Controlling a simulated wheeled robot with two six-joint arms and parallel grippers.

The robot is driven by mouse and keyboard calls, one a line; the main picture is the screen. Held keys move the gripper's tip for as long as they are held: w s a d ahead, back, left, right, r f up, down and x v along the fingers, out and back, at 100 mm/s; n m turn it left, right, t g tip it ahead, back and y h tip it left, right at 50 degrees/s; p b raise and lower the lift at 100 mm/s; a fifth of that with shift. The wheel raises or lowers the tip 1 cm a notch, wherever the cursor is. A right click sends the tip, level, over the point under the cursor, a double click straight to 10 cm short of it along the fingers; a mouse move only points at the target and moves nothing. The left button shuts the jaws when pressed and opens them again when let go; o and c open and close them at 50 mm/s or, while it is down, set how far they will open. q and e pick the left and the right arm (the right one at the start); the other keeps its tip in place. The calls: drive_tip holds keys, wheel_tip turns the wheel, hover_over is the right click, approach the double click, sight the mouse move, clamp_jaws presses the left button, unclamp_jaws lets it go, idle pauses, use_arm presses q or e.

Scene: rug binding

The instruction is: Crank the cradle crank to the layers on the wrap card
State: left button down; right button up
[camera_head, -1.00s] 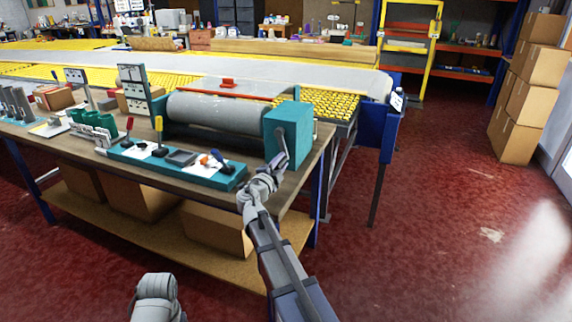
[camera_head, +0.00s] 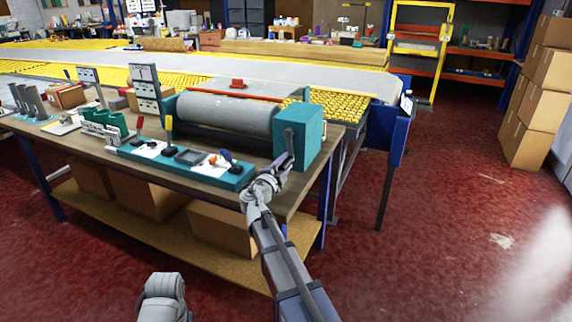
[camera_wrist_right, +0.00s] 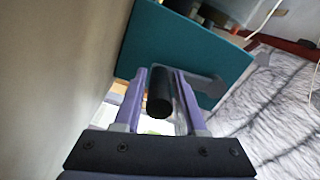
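The cradle holds a grey roll (camera_head: 225,112) at the back of the workbench, with a teal box (camera_head: 306,132) at its right end. The cradle crank (camera_head: 290,146) is a grey arm on the front of that box, standing roughly upright. My right gripper (camera_head: 282,172) is at the crank. In the right wrist view, its two purple fingers stand either side of the black crank handle (camera_wrist_right: 160,94), with narrow gaps visible, so it looks open around it. A board with white cards (camera_head: 145,82) stands left of the roll; its markings are too small to read. My left gripper is out of view.
A teal panel (camera_head: 180,165) with red, yellow and dark levers lies along the bench's front edge. Teal holders (camera_head: 104,126) stand farther left. A long yellow-topped table runs behind. Cardboard boxes (camera_head: 540,90) are stacked at right; red floor is clear there.

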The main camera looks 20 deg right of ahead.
drive_tip(key=o, duration=0.3)
drive_tip(key=shift+s, duration=0.1)
drive_tip(key=shift+v, duration=3.8)
